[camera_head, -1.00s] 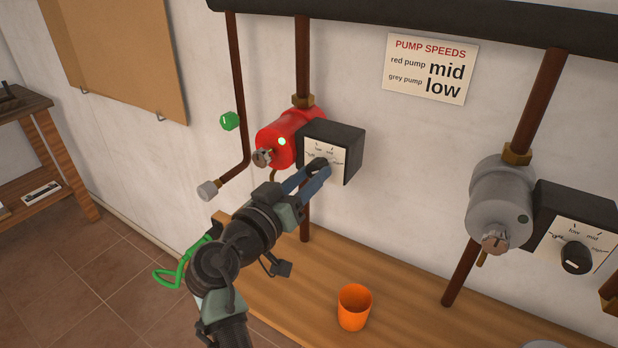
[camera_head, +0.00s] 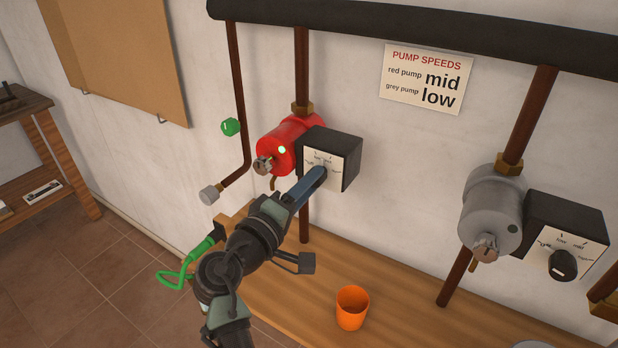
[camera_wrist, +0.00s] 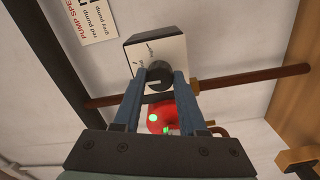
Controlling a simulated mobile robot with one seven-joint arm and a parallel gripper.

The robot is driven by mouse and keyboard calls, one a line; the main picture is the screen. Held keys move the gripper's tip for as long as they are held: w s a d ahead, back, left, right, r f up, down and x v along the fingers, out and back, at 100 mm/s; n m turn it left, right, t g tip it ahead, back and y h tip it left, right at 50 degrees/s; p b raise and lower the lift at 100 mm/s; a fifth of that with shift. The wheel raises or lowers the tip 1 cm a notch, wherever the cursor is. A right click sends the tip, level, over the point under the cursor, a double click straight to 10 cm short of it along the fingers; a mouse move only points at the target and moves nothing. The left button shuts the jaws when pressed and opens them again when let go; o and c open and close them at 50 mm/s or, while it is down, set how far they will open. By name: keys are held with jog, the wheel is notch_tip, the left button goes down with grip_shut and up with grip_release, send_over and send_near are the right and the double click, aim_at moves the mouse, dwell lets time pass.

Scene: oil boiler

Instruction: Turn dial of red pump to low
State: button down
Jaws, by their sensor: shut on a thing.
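The red pump (camera_head: 287,143) is on a vertical pipe against the wall, with a lit green light. Its black control box (camera_head: 346,152) has a white scale plate (camera_head: 324,162), partly covered by my gripper. My gripper (camera_head: 319,174) has its blue fingers on the dial. In the wrist view, the round black dial (camera_wrist: 159,73) sits between both fingertips, and my gripper is shut on it. "Low" and "mid" marks show faintly above the fingers in the head view. I cannot tell which mark the dial points to.
A sign (camera_head: 426,79) reads red pump mid, grey pump low. The grey pump (camera_head: 490,214) with its own black dial (camera_head: 562,265) is at the right. An orange cup (camera_head: 352,307) stands on the wooden bench (camera_head: 285,290). A green valve knob (camera_head: 230,127) is at left.

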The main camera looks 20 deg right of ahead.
jog(key=n+p, duration=0.2)
jog(key=n, duration=0.3)
jog(key=shift+p, duration=0.3)
dwell(0.4)
jog(key=shift+c, duration=2.3)
grip_release()
jog(key=b+v, duration=0.2)
jog(key=v, duration=1.1)
